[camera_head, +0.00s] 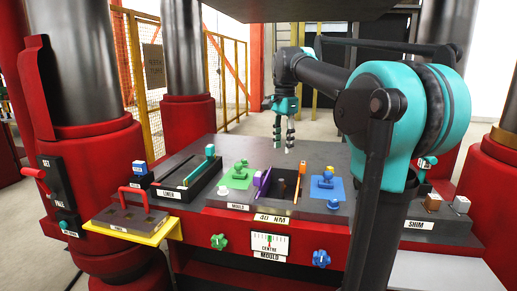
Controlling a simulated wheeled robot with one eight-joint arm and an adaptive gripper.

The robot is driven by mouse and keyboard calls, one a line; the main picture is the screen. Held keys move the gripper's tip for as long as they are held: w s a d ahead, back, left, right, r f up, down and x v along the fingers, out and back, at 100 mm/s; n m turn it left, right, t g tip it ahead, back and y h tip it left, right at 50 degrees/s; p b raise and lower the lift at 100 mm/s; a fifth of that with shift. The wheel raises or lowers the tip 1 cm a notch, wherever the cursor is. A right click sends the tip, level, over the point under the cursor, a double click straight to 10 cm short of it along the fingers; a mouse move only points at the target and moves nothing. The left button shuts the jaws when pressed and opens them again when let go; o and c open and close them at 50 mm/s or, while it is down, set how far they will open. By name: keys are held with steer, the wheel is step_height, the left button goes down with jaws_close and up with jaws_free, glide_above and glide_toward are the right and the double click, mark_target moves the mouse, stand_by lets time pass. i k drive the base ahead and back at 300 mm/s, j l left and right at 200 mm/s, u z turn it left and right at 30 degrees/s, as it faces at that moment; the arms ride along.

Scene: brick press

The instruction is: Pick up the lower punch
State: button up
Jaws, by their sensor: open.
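My gripper (284,146) hangs above the back of the dark press table (300,152), fingers pointing down and apart, with nothing between them. Below and in front of it is the dark mould cavity (287,186), with a purple plate (262,184) at its left side. A small green piece (239,169) sits on a green pad left of the cavity.
A long liner slot (187,177) lies left of the green pad. A red-handled plate (126,217) rests on a yellow bracket at the front left. Small blocks (446,203) stand by the SHIM label at right. Thick red-based columns surround the table.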

mark_target(116, 216)
steer(key=k, duration=0.95)
